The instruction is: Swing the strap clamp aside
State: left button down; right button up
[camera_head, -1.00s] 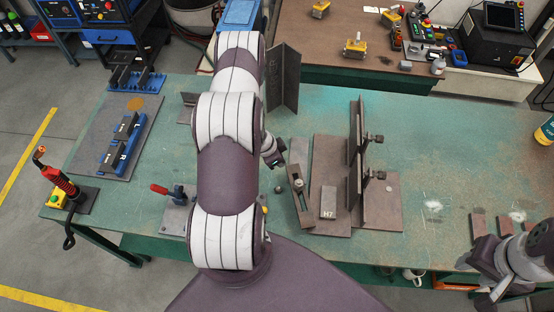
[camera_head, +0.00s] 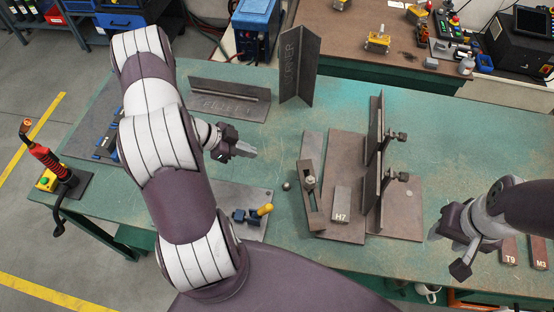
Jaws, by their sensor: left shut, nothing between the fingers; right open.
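The strap clamp (camera_head: 311,213) is a dark slotted bar with a bolt and nut through it, lying near the left edge of the dark steel fixture plate (camera_head: 345,150). It points roughly front to back, slightly slanted, beside the small H7 block (camera_head: 341,203). My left gripper (camera_head: 252,151) is shut and empty, above the bench to the left of the strap and clear of it. My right gripper (camera_head: 448,254) is open and empty over the bench's right front, right of the fixture.
An upright plate with bolts (camera_head: 375,150) stands on the fixture. A plate with a yellow-handled clamp (camera_head: 250,214) is at front left. Blocks T9 (camera_head: 511,252) and M3 (camera_head: 540,252) sit right. The bench's back right is clear.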

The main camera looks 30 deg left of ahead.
pick_arm(q)
jog(key=x, duration=0.8)
jog(key=shift+d+f+p, duration=0.15)
jog(key=shift+d+p, duration=0.1)
jog(key=shift+p, duration=0.15)
jog(key=d, duration=0.1)
jog(key=w+d+p, duration=0.1)
jog(key=w+d, duration=0.1)
jog(key=shift+f, duration=0.25)
jog(key=shift+w+d+f, duration=0.15)
jog(key=shift+w+d, duration=0.25)
jog(key=shift+d, duration=0.1)
jog(key=shift+w+d, duration=0.5)
